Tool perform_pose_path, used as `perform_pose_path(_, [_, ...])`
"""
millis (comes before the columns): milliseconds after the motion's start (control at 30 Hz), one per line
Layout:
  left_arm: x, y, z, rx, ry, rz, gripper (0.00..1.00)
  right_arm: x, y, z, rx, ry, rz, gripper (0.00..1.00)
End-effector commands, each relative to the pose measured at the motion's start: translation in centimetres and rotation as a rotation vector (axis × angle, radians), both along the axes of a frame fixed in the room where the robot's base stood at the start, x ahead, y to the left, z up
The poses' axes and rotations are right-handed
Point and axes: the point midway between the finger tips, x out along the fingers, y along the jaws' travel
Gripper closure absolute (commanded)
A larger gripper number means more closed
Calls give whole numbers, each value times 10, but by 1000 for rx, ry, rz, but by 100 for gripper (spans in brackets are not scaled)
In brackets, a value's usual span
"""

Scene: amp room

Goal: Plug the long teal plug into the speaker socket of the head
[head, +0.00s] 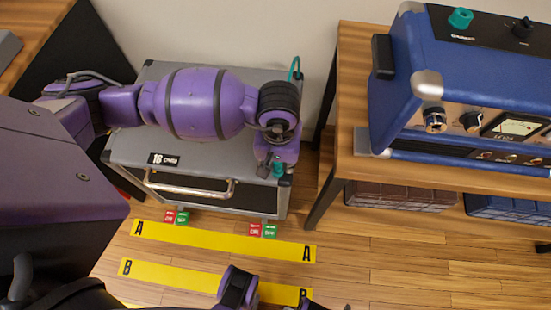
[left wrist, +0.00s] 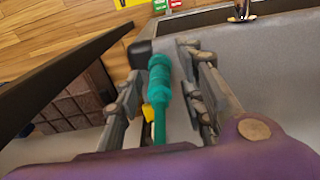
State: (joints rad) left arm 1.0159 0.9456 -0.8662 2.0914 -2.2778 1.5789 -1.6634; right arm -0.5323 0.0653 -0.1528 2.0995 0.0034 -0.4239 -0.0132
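The long teal plug (left wrist: 160,78) lies between the two fingers of my left gripper (left wrist: 162,68) in the left wrist view, its thin cable running toward the palm. Narrow gaps show on both sides of the plug, so the fingers look open around it. In the head view my left gripper (head: 274,166) points down at the near right corner of the grey cart, and a bit of the teal plug (head: 279,169) shows there. The blue amplifier head (head: 395,95) stands on the wooden table at right. A teal round piece (head: 460,18) sits on its black top panel beside small lettering. I cannot make out the speaker socket.
The grey cart (head: 225,82) with a front handle stands below my left arm. A teal cable (head: 295,67) loops at its far right corner. A gap separates it from the wooden table (head: 349,165). Yellow floor strips (head: 220,240) lie in front.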

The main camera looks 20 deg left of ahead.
Motion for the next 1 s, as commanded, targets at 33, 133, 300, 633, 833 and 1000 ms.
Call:
perform_pose_path(33, [1,0,0,-1,-1,-1,64,0,0,-1,0,0,0,60])
perform_pose_path(133, [1,0,0,-1,-1,0,64,0,0,-2,0,0,0,60])
perform_pose_path(300, [1,-1,1,-1,-1,0,64,1,1,-2,1,-1,1,60])
perform_pose_path(633, [1,0,1,0,-2,0,100,1,1,-2,1,-2,1,60])
perform_pose_path(833, [0,2,0,6,1,1,100,1,1,-2,1,-1,1,60])
perform_pose_path(1000, [0,4,-1,12,3,2,100,1,1,-2,1,-1,1,60])
